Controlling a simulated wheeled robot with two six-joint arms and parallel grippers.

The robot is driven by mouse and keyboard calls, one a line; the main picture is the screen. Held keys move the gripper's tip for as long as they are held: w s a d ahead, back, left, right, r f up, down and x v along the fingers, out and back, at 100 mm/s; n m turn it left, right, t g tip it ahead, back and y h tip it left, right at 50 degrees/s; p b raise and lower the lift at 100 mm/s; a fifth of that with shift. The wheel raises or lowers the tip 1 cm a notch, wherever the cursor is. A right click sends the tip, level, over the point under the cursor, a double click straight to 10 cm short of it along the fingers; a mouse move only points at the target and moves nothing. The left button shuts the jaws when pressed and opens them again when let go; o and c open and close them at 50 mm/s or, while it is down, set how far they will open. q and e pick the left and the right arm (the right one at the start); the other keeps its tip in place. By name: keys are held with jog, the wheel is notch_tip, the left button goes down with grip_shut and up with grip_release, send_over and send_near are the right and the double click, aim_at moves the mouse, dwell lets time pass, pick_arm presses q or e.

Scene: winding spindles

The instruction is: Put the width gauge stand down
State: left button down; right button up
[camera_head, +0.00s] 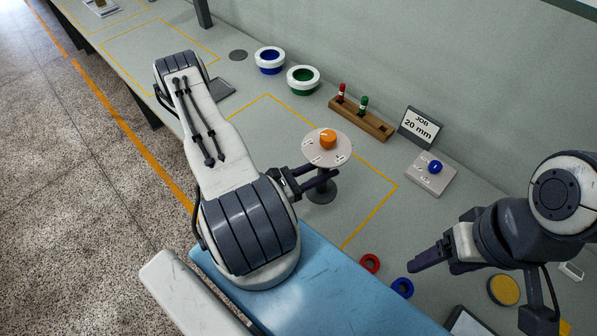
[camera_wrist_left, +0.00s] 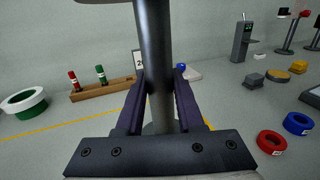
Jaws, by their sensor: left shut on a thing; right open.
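The width gauge stand is a pale round plate (camera_head: 341,152) on a dark post (camera_wrist_left: 154,45) with a round dark base (camera_head: 320,196). An orange knob-like piece (camera_head: 327,139) sits on the plate. My left gripper (camera_head: 334,178) is shut on the post below the plate; the left wrist view shows a finger on each side of it. The stand is upright inside the yellow outline on the bench. I cannot tell whether its base touches the bench. My right gripper (camera_head: 413,264) is open and empty, at the lower right, apart from the stand.
A wooden rack (camera_head: 360,120) holds a red and a green spindle. Blue and green bowls (camera_head: 303,80) stand behind. Red (camera_head: 370,264) and blue rings lie in front. Bench around the stand is clear.

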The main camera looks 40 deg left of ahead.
pick_arm(q)
notch_tip(320, 180, up, 3)
jog(key=s+a+n+y, duration=0.2)
jog(key=s+y, duration=0.1)
jog(key=w+a+f+t+b, duration=0.1)
jog(key=w+a+f+b, duration=0.5)
jog(key=a+f, duration=0.3)
jog(key=shift+w+a+f+b, duration=0.4)
jog(key=shift+f+b, duration=0.3)
jog(key=shift+f, duration=0.4)
jog(key=c, duration=0.5)
grip_release()
jog(key=shift+f, duration=0.1)
jog(key=shift+b+v, duration=1.35)
jog(key=shift+v, duration=4.65)
